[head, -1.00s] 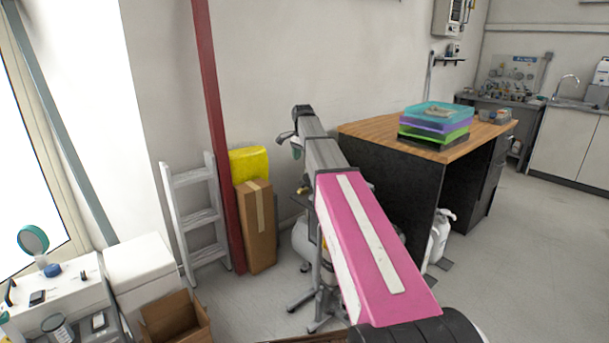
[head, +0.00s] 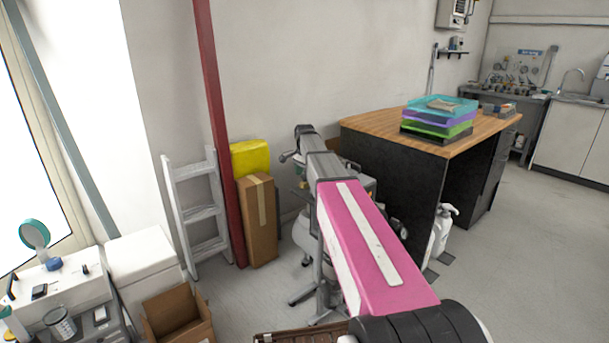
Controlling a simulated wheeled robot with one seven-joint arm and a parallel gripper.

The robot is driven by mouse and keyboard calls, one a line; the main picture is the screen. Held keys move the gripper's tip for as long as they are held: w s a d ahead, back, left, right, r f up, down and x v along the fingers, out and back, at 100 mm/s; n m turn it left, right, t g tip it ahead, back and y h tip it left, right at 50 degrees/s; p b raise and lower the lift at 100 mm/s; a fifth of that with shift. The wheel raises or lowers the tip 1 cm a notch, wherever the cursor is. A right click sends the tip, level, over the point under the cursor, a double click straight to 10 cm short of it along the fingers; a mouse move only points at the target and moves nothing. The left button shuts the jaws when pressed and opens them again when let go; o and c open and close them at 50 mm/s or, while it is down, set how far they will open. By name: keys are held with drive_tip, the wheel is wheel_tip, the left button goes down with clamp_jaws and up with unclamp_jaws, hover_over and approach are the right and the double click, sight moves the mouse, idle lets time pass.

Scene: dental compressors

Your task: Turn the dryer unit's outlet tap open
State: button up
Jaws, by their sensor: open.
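My arm reaches from the bottom right toward the equipment by the wall. My gripper (head: 290,157) is at its far end; only a small grey part shows beside the wrist, and the jaws are mostly hidden. It is open. Behind and below my arm stands equipment on a grey metal stand (head: 303,296), with parts showing on both sides of the pink arm link. My arm covers most of it. I cannot make out the dryer unit or its outlet tap, nor whether my gripper touches anything.
A cardboard box (head: 260,222), a yellow item (head: 250,160), a red post (head: 218,130) and a ladder (head: 202,212) stand left of the equipment. A black desk with a wooden top (head: 385,122) is close on the right. Grey floor is free further right (head: 520,250).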

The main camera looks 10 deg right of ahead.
drive_tip(key=c, duration=0.9)
